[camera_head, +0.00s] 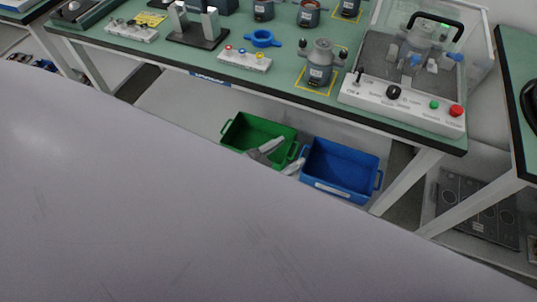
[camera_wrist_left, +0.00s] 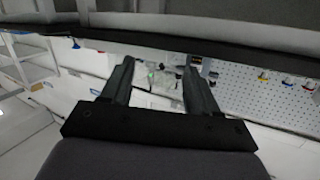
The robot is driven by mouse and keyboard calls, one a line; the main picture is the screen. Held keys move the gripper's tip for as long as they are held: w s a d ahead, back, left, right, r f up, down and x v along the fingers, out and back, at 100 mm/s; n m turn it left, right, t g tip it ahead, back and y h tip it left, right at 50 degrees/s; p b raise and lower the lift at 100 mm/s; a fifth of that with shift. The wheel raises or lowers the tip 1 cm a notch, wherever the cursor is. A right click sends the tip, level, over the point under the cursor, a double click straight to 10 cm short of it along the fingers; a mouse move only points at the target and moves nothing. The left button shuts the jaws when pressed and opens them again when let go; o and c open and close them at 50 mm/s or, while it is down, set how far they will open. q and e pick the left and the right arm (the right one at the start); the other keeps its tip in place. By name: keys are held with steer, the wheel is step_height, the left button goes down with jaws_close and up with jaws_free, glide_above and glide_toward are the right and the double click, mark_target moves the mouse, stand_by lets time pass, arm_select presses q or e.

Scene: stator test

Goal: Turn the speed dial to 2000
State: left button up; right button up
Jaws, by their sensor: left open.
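The test station's white control panel (camera_head: 370,95) is at the right end of the green bench in the head view. A black dial (camera_head: 393,92) sits on it, between a toggle switch (camera_head: 358,75) and the green button (camera_head: 434,104). The dial's markings are too small to read. My left gripper (camera_head: 293,150) shows as two grey fingertips in front of the bins, below the bench and apart from the dial. In the left wrist view its fingers (camera_wrist_left: 158,75) are spread with nothing between them. My right gripper is not in view.
A clear-covered fixture with a black handle (camera_head: 436,20) stands behind the panel. A grey stator housing (camera_head: 320,65) stands left of it. A green bin (camera_head: 240,133) and a blue bin (camera_head: 345,170) are under the bench. A large grey surface fills the foreground.

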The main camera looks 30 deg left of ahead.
arm_select(q)
steer(key=shift+s+a+f+n+y, duration=0.4)
steer(key=shift+s+a+f+y, duration=0.15)
steer(key=shift+a+f, duration=0.25)
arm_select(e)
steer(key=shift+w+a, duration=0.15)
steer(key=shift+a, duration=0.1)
arm_select(q)
steer(key=s+a+f+n+g+y, duration=0.2)
steer(key=s+a+f+g, duration=0.2)
steer(key=s+f, duration=0.4)
steer(key=shift+s+a+n+g, duration=0.3)
steer(key=shift+s+a+g, duration=0.15)
steer(key=shift+s, duration=0.25)
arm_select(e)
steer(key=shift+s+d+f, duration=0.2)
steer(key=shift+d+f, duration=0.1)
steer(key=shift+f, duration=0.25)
